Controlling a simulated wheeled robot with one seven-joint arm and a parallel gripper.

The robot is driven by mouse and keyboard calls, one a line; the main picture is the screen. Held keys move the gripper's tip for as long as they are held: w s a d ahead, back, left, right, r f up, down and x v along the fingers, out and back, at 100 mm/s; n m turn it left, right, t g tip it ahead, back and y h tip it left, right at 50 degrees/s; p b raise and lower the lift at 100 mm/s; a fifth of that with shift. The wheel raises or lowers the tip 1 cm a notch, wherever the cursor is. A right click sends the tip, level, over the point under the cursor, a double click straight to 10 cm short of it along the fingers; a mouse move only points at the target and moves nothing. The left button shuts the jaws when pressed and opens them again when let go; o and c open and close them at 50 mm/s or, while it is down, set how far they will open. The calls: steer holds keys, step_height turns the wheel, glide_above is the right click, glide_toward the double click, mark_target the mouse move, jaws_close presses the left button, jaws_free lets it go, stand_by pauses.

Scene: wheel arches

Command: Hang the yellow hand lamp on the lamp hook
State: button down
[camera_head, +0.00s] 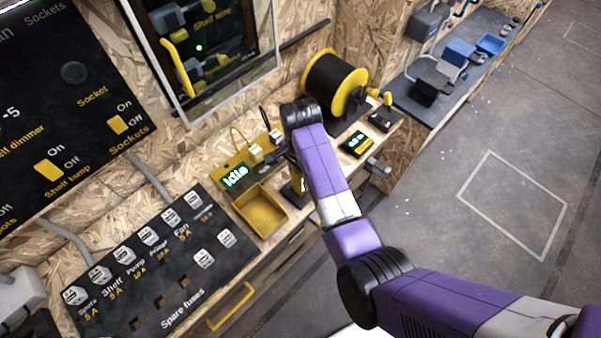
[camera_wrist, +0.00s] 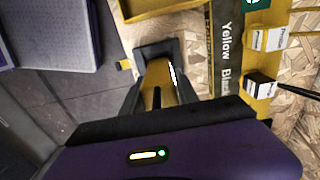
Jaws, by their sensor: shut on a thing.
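The yellow hand lamp (camera_wrist: 158,80) appears in the wrist view as a yellow body with a dark frame at its far end. It sits between the dark fingers of my gripper (camera_wrist: 158,100), which is shut on it. In the head view, a yellow and black piece that looks like the lamp (camera_head: 297,187) shows beside my purple forearm, just right of the yellow tray. My arm hides most of the gripper there. I cannot pick out the lamp hook in either view.
A cable reel (camera_head: 335,84) stands behind my wrist. A fuse panel (camera_head: 150,262) lies at the left. The floor (camera_head: 440,210) at the right is open.

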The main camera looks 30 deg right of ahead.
steer(key=shift+f, duration=0.25)
steer(key=c, duration=0.9)
jaws_free()
steer(key=shift+f+b, duration=0.1)
steer(key=shift+b, duration=0.4)
step_height(320, 180, up, 8)
steer(key=shift+d+r+b, duration=0.1)
steer(key=shift+b, duration=0.55)
